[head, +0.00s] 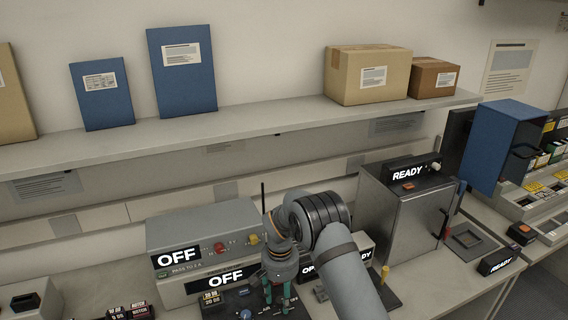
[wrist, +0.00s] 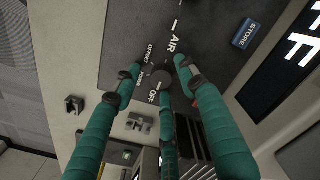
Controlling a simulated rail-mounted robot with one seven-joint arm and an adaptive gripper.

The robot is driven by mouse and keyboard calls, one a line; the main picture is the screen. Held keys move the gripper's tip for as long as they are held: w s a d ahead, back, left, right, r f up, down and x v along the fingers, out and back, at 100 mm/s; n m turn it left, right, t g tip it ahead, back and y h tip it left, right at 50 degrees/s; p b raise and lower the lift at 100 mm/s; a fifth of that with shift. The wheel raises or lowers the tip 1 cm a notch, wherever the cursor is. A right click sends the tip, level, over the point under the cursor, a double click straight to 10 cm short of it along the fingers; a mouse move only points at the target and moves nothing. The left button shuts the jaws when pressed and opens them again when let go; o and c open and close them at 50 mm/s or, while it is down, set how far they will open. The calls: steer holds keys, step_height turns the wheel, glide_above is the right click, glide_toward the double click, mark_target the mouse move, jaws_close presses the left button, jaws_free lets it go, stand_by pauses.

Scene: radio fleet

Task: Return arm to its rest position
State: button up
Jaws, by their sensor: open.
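My gripper (head: 279,296) is in the lower middle of the head view, pointing down over a dark control panel (head: 240,302) on the bench. In the wrist view my gripper (wrist: 158,72) has its green fingers spread. Their tips are around or above a small dark knob (wrist: 160,80) on the panel, beside the words AIR and OFF. I cannot tell whether the fingers touch the knob. Nothing is seen held. My grey arm comes in from the lower right of the head view and hides part of the equipment behind it.
A grey unit marked OFF (head: 205,232) stands behind the gripper, and a metal cabinet marked READY (head: 405,215) stands to the right. A shelf (head: 270,122) with blue binders and cardboard boxes runs above. A blue cabinet (head: 505,145) is at far right.

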step_height(320, 180, up, 10)
steer(key=b, duration=0.1)
steer(key=shift+r, duration=0.15)
stand_by(0.4)
step_height(320, 180, down, 10)
steer(key=shift+f+p, duration=0.25)
steer(key=shift+p, duration=0.45)
steer(key=shift+w+f+n+b, duration=0.1)
steer(key=shift+f+n+b, duration=0.1)
steer(key=shift+n+b, duration=0.5)
steer(key=n, duration=0.3)
steer(key=shift+r+n+b, duration=0.15)
steer(key=shift+n+b, duration=0.2)
steer(key=shift+n, duration=0.05)
steer(key=n, duration=0.3)
steer(key=shift+r, duration=0.1)
